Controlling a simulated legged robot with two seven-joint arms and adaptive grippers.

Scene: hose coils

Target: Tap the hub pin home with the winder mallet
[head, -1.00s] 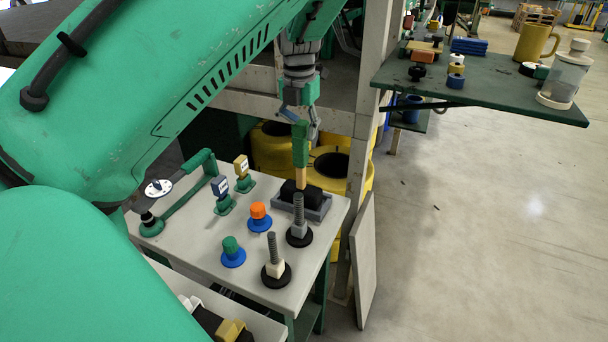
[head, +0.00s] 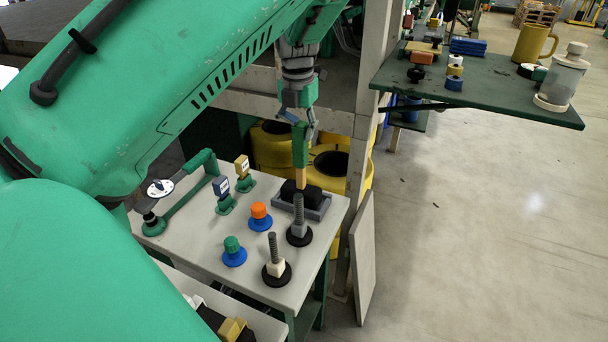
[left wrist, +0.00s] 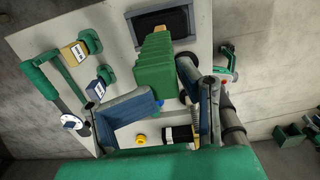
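The mallet stands upright, with a green grip (head: 300,147), a short wooden shaft (head: 301,177) and a black head (head: 291,190) resting in a grey tray (head: 316,213). My left gripper (head: 301,128) points down with its fingers on either side of the upper grip. Two upright threaded posts on black discs, one grey-based (head: 299,228) and one cream-based (head: 275,266), stand in front of the tray. I cannot tell which part is the hub pin. My right gripper is out of view.
An orange-topped knob (head: 260,211), a green-topped knob (head: 232,246), two small labelled stands (head: 221,187) (head: 242,168) and a green-armed device with a pale disc (head: 160,187) share the table. A shelf post (head: 369,110) and yellow drums (head: 274,150) stand close behind.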

